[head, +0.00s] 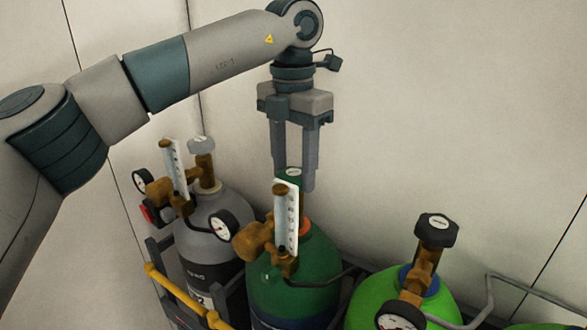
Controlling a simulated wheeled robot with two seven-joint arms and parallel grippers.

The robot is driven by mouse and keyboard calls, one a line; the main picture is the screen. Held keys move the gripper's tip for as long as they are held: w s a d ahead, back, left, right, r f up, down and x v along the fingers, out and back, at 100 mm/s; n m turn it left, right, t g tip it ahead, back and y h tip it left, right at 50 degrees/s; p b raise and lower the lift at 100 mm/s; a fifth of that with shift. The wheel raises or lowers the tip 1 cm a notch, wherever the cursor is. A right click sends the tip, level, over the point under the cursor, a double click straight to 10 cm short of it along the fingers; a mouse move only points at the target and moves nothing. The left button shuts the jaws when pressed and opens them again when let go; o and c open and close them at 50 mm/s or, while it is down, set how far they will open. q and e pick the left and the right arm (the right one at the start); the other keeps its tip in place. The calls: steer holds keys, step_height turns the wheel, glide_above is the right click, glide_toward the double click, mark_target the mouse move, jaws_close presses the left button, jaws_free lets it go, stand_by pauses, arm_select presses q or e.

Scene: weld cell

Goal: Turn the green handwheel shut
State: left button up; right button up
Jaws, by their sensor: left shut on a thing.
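The green handwheel (290,173) tops the valve of the dark green cylinder (318,262) in the middle. Only its upper part shows, with a pale label on top; the white flowmeter in front hides the lower part. My left gripper (294,180) points straight down from above, with one finger on each side of the handwheel, shut on it. My right gripper is not in view.
A white-scaled flowmeter (287,222) and brass regulator (257,241) stand in front of the handwheel. A grey cylinder (222,212) with gauges is at left. A bright green cylinder (437,302) with a black handwheel (437,229) is at right. Walls stand close behind.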

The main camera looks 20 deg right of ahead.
mark_target(295, 172)
arm_select(q)
steer(key=m, duration=0.5)
steer(key=shift+r+m, duration=0.15)
steer(key=shift+m, duration=0.15)
steer(key=m+p, duration=0.1)
steer(key=m, duration=0.4)
steer(key=o, duration=1)
steer(key=shift+o, duration=0.2)
steer(key=shift+r+b, duration=0.35)
steer(key=shift+r, duration=0.3)
step_height(295, 172, up, 11)
steer(key=b, duration=0.1)
steer(key=shift+f+b, duration=0.2)
steer(key=shift+b, duration=0.1)
